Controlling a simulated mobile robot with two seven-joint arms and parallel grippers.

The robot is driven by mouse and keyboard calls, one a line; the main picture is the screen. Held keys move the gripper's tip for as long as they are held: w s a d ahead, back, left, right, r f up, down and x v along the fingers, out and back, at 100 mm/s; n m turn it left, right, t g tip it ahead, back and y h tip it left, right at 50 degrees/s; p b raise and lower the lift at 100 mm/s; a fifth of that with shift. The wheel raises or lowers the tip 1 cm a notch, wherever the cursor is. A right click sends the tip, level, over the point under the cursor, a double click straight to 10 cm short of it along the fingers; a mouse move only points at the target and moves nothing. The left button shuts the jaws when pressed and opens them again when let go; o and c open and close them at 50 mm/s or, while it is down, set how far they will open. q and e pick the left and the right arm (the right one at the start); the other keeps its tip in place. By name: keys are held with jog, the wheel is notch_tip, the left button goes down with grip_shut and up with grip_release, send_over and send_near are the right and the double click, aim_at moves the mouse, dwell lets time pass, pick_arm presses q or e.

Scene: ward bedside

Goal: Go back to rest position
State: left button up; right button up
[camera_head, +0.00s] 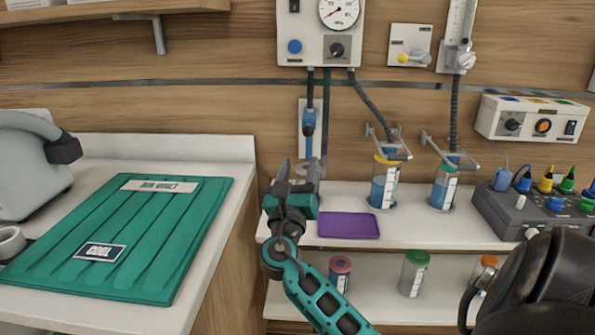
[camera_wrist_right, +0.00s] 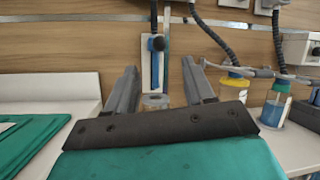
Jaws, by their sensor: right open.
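My right gripper (camera_head: 300,170) is in the middle of the head view, with its arm coming up from below. Its two grey fingers are spread and point toward the wall. The right wrist view shows the same gripper (camera_wrist_right: 159,70) open, with nothing held between the fingers. It is in front of the white shelf (camera_head: 480,235), just left of a purple tray (camera_head: 348,225) in the picture. A clear container (camera_wrist_right: 155,101) shows beyond the gap between the fingers, apart from them as far as I can tell. My left gripper is not in view.
Blue-filled jars, one yellow-topped (camera_head: 384,185) and another (camera_head: 443,190), stand right of the tray. A grey connector box (camera_head: 510,215) is farther right. Lidded containers, one green-lidded (camera_head: 414,275), stand below. A green ribbed mat (camera_head: 150,235) lies on the left counter (camera_head: 185,150).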

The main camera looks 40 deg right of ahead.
jog(key=shift+f, duration=0.15)
dwell(0.6)
jog(key=s+a+f+m+y, duration=0.1)
jog(key=a+f+m+y, duration=0.25)
jog(key=f, duration=0.35)
jog(key=s+a+f+m+y+p, duration=0.1)
jog(key=a+f+m+y, duration=0.1)
jog(key=a+f+y, duration=0.4)
jog(key=s+a+f+m+y, duration=0.1)
jog(key=a+f+m+y, duration=0.15)
jog(key=f, duration=0.55)
jog(key=s+a+f+m+g+y, duration=0.1)
jog(key=s+a+f+m+y, duration=0.3)
jog(key=s+a+m, duration=0.2)
jog(key=s+a+f+m+y+p, duration=0.1)
jog(key=s+a+f+m+y, duration=0.3)
jog(key=s+a+m, duration=0.3)
jog(key=a+m, duration=0.2)
jog(key=m, duration=0.1)
jog(key=shift+f+m+g+y, duration=0.15)
jog(key=shift+m+g+y, duration=0.15)
jog(key=shift+m+g, duration=0.1)
jog(key=shift+c, duration=0.4)
